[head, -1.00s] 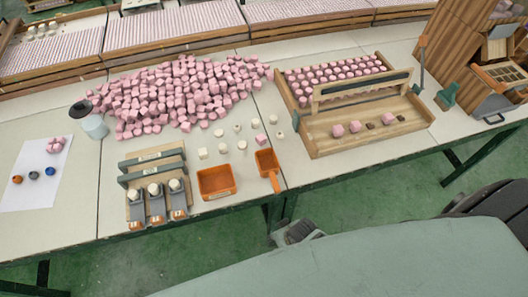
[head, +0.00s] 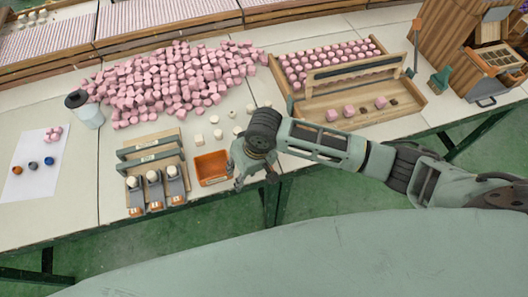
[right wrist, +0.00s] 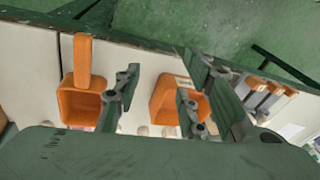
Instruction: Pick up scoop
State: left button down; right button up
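The orange scoop (right wrist: 80,100) shows at the left of the right wrist view, its handle pointing up in the picture toward the table edge. In the head view my right arm and gripper hide the scoop. My right gripper (head: 255,180) is over the front edge of the table, beside the orange bin (head: 211,167). In the right wrist view my right gripper (right wrist: 160,78) is open, its fingers apart with nothing held. The scoop lies left of both fingers there, and the orange bin (right wrist: 160,103) shows between and behind them. My left gripper is not in view.
Left of the bin stands a rack (head: 135,169) with several grey holders. Behind are loose white pieces and a heap of pink cubes (head: 170,85). A wooden tray (head: 408,114) of pink pieces stands right, a lidded cup (head: 90,117) and paper left.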

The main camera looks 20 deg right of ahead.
jog(key=w+d, duration=0.1)
jog(key=d, duration=0.1)
jog(key=d+r+m+h, duration=0.1)
jog(key=d, duration=0.2)
jog(key=w+d+r+m+g+h, duration=0.1)
jog(key=d, duration=0.2)
jog(key=shift+w+r, duration=0.1)
jog(key=shift+w, duration=0.2)
jog(key=shift+d+h, duration=0.25)
jog(key=shift+h, duration=0.05)
jog(key=f, duration=0.2)
jog(key=f+p, duration=0.1)
jog(key=f, duration=0.2)
jog(key=f+p, duration=0.1)
jog(key=f, duration=0.1)
jog(key=shift+s+f, duration=0.3)
grip_shut()
